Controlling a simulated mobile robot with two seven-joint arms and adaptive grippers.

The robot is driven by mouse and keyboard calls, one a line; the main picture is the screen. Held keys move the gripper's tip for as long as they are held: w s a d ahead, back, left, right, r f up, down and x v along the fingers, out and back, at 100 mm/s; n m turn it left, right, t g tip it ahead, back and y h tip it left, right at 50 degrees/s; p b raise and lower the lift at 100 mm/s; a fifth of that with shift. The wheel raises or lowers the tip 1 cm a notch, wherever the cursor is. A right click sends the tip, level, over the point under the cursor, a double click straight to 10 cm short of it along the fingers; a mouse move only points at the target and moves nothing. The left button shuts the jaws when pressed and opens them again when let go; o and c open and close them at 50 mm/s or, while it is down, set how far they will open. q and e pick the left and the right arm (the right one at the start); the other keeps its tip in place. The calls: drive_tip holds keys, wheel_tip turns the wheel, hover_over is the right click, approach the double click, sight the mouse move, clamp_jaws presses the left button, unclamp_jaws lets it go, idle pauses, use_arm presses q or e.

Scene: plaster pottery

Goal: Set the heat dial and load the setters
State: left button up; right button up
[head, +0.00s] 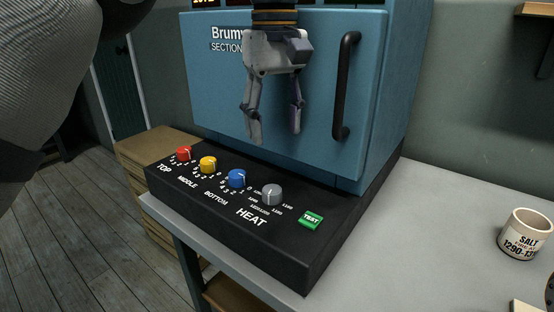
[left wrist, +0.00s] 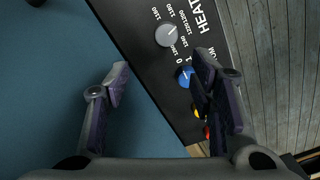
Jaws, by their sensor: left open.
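The grey heat dial (head: 272,194) sits on the black control panel (head: 300,250), right of the blue bottom dial (head: 237,178), with its HEAT label in front. It also shows in the left wrist view (left wrist: 166,35), with numbers from about 1160 to 1260 around it. My left gripper (head: 272,125) points down in front of the blue kiln door, above and behind the dials. Its fingers are apart and empty, and it touches no dial. In the left wrist view the fingers (left wrist: 160,85) frame the door and panel edge. No setters can be made out. My right gripper is not in view.
The blue kiln (head: 225,90) has a black vertical handle (head: 346,85). Red (head: 183,153) and yellow (head: 208,163) dials and a green TEST button (head: 312,220) share the panel. A SALT mug (head: 526,235) stands on the grey table (head: 420,240), which is clear between mug and panel.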

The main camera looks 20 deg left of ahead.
sight(272, 189)
use_arm(q)
drive_tip(key=f, duration=0.1)
drive_tip(key=s+f, duration=0.2)
drive_tip(key=shift+f, duration=0.25)
drive_tip(key=f, duration=0.5)
drive_tip(key=f+p, duration=0.1)
drive_tip(key=f, duration=0.1)
drive_tip(key=shift+w+f, duration=0.25)
drive_tip(key=shift+f, duration=0.15)
drive_tip(key=c, duration=1.2)
